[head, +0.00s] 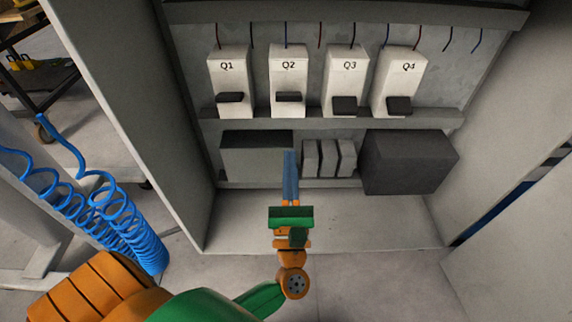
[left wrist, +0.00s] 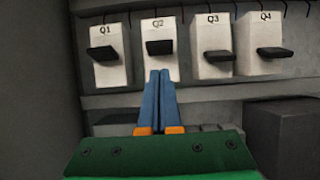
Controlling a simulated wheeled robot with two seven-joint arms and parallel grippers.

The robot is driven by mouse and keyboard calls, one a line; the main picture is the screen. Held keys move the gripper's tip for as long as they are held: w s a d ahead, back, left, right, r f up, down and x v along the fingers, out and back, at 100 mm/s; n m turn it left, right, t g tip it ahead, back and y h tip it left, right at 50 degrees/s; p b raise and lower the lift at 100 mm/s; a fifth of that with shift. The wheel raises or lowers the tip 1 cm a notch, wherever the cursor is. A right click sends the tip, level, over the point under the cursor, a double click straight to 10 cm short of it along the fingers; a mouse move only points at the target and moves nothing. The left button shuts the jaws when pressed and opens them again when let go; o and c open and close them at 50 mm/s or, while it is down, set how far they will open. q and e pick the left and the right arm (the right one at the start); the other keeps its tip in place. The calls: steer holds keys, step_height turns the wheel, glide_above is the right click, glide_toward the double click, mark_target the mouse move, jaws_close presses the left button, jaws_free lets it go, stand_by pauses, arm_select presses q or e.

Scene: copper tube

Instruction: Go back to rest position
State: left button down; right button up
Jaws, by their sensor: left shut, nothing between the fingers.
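My left gripper (head: 290,155) reaches into the open cabinet from below, its blue fingers together and empty. It is below the white breaker labelled Q2 (head: 289,72) and apart from it as far as I can tell. In the left wrist view the closed fingers (left wrist: 160,74) point toward the lower part of Q2 (left wrist: 160,28). Breakers Q1 (head: 230,78), Q3 (head: 346,78) and Q4 (head: 402,72) stand in the same row. Each has a dark lever; those of Q1 and Q2 look raised in the head view, those of Q3 and Q4 lower. My right gripper is not in view.
A grey box (head: 240,160), several small modules (head: 328,158) and a dark box (head: 408,162) sit on the lower shelf. The cabinet's left wall (head: 125,110) stands beside my arm. A blue coiled hose (head: 105,205) hangs at the left. The cabinet floor (head: 360,218) is clear.

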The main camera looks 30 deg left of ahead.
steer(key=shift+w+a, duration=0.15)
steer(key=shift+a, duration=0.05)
